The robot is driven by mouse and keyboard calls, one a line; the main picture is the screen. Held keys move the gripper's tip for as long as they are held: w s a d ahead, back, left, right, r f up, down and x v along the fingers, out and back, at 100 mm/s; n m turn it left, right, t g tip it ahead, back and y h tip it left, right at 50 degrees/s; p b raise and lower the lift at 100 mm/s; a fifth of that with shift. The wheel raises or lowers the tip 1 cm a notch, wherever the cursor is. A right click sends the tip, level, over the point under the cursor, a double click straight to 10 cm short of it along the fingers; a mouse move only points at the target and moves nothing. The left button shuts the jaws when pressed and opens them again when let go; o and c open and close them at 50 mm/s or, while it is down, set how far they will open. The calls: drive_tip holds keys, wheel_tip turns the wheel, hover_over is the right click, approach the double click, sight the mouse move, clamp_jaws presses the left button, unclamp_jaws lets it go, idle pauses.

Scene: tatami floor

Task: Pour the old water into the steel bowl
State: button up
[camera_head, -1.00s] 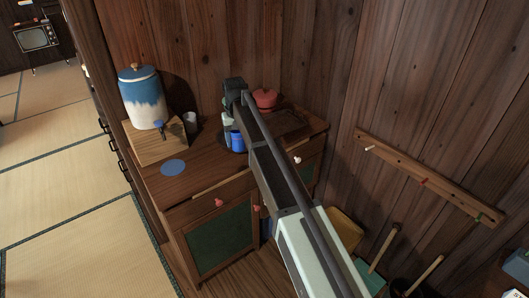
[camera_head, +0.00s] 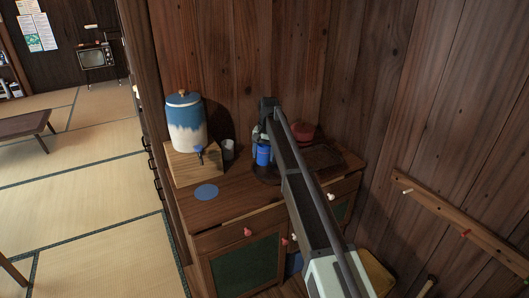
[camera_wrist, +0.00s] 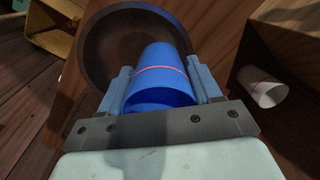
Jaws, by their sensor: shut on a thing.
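My gripper (camera_wrist: 162,90) is shut on a blue cup (camera_wrist: 162,65) with a thin pink-red band. The cup also shows in the head view (camera_head: 263,154), low over the cabinet top. Its dark blue opening shows towards the wrist camera; I cannot see whether water is inside. Behind the cup in the wrist view is a round dark dish (camera_wrist: 98,48) with a raised rim. I cannot tell whether it is the steel bowl; no clearly steel bowl shows in the head view, where my arm hides part of the cabinet top.
A blue-and-white dispenser (camera_head: 186,128) stands on a wooden box (camera_head: 182,166) at the left of the cabinet. A blue disc (camera_head: 206,192) lies in front. A red pot (camera_head: 303,132) and brown tray (camera_head: 326,157) are at right.

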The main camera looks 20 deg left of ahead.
sight(258, 146)
drive_tip(key=shift+f+y, duration=0.3)
drive_tip(key=shift+f, duration=0.1)
drive_tip(key=y, duration=0.1)
drive_tip(key=g+y, duration=0.2)
drive_tip(key=shift+s+a+r+y, duration=0.15)
drive_tip(key=shift+a+r+y, duration=0.1)
drive_tip(key=shift+r+y, duration=0.15)
drive_tip(key=y, duration=0.1)
drive_tip(key=g+y, duration=0.1)
drive_tip(key=y, duration=0.1)
drive_tip(key=g+y, duration=0.1)
drive_tip(key=shift+s+a+r+y, duration=0.15)
drive_tip(key=shift+a+r+y, duration=0.2)
drive_tip(key=shift+a+y, duration=0.05)
drive_tip(key=y, duration=0.1)
drive_tip(key=r+g+y, duration=0.1)
drive_tip(key=g+y, duration=0.1)
drive_tip(key=shift+d+r+y, duration=0.2)
drive_tip(key=shift+d+y, duration=0.05)
drive_tip(key=shift+y, duration=0.15)
drive_tip(key=shift+w+d+r+g+y, duration=0.15)
drive_tip(key=shift+r+g+y, duration=0.2)
drive_tip(key=shift+y, duration=0.35)
drive_tip(key=shift+w+d+r+g+y, duration=0.1)
drive_tip(key=shift+r+g+y, duration=0.25)
drive_tip(key=shift+y, duration=0.35)
